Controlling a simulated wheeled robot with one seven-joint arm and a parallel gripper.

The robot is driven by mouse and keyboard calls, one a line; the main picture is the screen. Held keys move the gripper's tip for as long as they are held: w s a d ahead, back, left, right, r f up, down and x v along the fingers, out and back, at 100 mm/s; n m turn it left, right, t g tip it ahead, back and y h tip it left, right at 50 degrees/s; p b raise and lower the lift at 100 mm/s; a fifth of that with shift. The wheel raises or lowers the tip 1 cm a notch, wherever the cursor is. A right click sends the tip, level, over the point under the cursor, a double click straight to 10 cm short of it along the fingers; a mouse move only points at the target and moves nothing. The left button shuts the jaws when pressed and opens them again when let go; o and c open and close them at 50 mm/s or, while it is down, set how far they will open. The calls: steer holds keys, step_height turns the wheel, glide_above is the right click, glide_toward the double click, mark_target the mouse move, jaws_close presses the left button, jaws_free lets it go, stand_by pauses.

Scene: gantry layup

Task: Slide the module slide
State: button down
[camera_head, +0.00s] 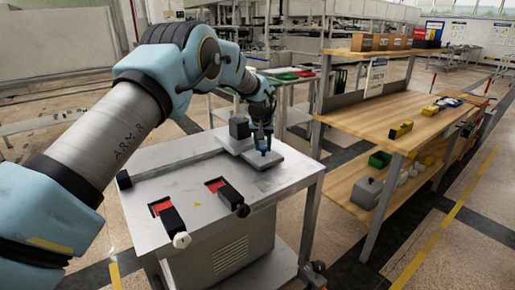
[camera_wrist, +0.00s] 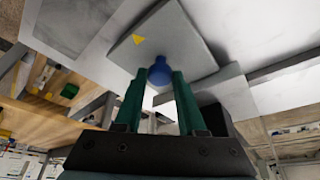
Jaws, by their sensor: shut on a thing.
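The module slide is a flat grey plate (camera_head: 268,162) with a blue knob (camera_wrist: 159,74) on it, at the far right of the grey-topped cabinet. In the wrist view the plate (camera_wrist: 182,42) carries a small yellow triangle. My gripper (camera_head: 262,146) reaches down from above with its green fingers on the knob. In the wrist view my gripper (camera_wrist: 161,82) has one finger on each side of the knob and is shut on it. The fingers partly hide the knob in the head view.
A rail (camera_head: 175,166) runs left from the plate to a black end block (camera_head: 124,180). A dark grey block (camera_head: 239,127) stands beside the plate. Two black-handled parts with red patches (camera_head: 161,206) (camera_head: 215,185) sit at the cabinet's front. A wooden bench (camera_head: 385,118) stands to the right.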

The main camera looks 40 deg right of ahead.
steer(key=shift+s+d+r, duration=0.15)
steer(key=shift+d, duration=0.1)
steer(key=c, duration=0.8)
jaws_free()
steer(key=shift+d, duration=0.1)
steer(key=shift+o, duration=1.4)
steer(key=b+v, duration=0.2)
steer(key=v, duration=0.8)
steer(key=shift+a+r+b, duration=0.25)
steer(key=shift+a+b, duration=0.05)
steer(key=shift+b, duration=0.05)
